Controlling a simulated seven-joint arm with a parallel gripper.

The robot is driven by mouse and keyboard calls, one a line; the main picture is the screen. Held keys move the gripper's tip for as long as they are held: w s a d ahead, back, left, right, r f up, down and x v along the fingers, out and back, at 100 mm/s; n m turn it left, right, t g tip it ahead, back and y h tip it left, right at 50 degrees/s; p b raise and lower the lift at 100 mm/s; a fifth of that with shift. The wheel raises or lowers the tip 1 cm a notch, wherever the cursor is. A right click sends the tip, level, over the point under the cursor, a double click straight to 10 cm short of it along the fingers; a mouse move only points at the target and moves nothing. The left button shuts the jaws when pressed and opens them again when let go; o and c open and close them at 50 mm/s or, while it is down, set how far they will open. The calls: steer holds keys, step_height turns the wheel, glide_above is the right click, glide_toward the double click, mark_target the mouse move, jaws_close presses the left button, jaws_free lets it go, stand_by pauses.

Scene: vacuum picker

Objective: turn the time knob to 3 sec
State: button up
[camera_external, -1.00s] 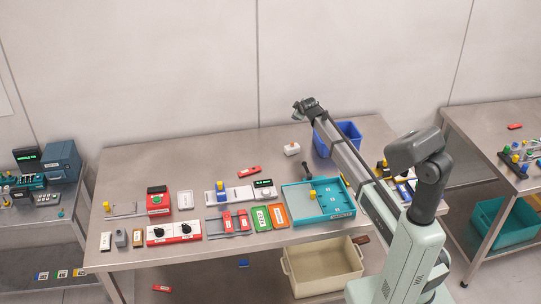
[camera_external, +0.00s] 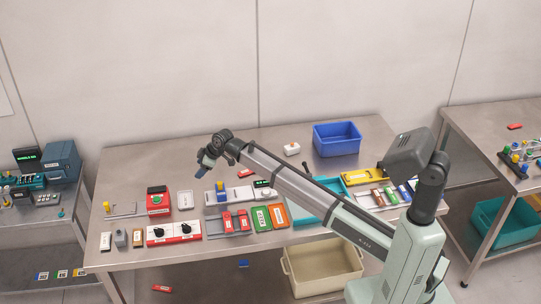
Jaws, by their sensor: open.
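A red and white panel (camera_external: 173,239) lies near the front left of the table. It carries two black knobs, a left knob (camera_external: 159,231) and a right knob (camera_external: 186,228). Their labels and settings are too small to read, so I cannot tell which one is the time knob. My gripper (camera_external: 202,171) is open, in the air over the back left of the table. In the picture it is above and slightly right of the panel, well apart from both knobs.
A red box (camera_external: 158,203) and a white tray (camera_external: 185,200) lie behind the panel. A white device with a display (camera_external: 238,195) and a grey rack with red pieces (camera_external: 228,223) are to its right. My arm passes over the teal tray (camera_external: 335,186). A blue bin (camera_external: 337,139) stands at the back right.

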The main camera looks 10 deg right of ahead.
steer(key=s+a+r+n+g, duration=0.2)
steer(key=s+a+n+g, duration=0.15)
steer(key=s, duration=0.45)
steer(key=n+g+h, duration=0.3)
steer(key=n, duration=0.5)
glide_toward(186, 226)
steer(key=shift+m, duration=0.25)
steer(key=x, duration=0.8)
steer(key=shift+w+f, duration=0.1)
steer(key=shift+f, duration=0.15)
steer(key=shift+c, duration=0.4)
steer(key=c, duration=1)
